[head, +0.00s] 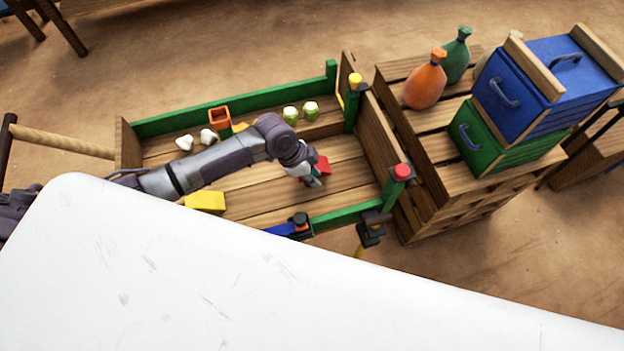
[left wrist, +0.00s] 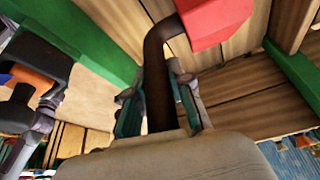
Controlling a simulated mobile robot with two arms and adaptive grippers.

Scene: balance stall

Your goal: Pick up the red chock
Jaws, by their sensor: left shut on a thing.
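The red chock (head: 323,164) is over the right part of the wooden cart bed, partly hidden by my left gripper (head: 312,179). In the left wrist view, the red chock (left wrist: 214,20) is at the top, with a dark curved handle (left wrist: 158,75) coming off it. The fingers of my left gripper (left wrist: 158,108) are on both sides of this handle, shut on it. I cannot tell whether the chock touches the boards. My right gripper is not clearly visible.
The cart has green rails (head: 235,101) and capped posts, one red (head: 401,171). A yellow block (head: 205,201), an orange pot (head: 219,116), white lumps and greenish objects are in the bed. A slatted crate (head: 440,150) with bottles and boxes stands right. A white surface (head: 250,280) covers the foreground.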

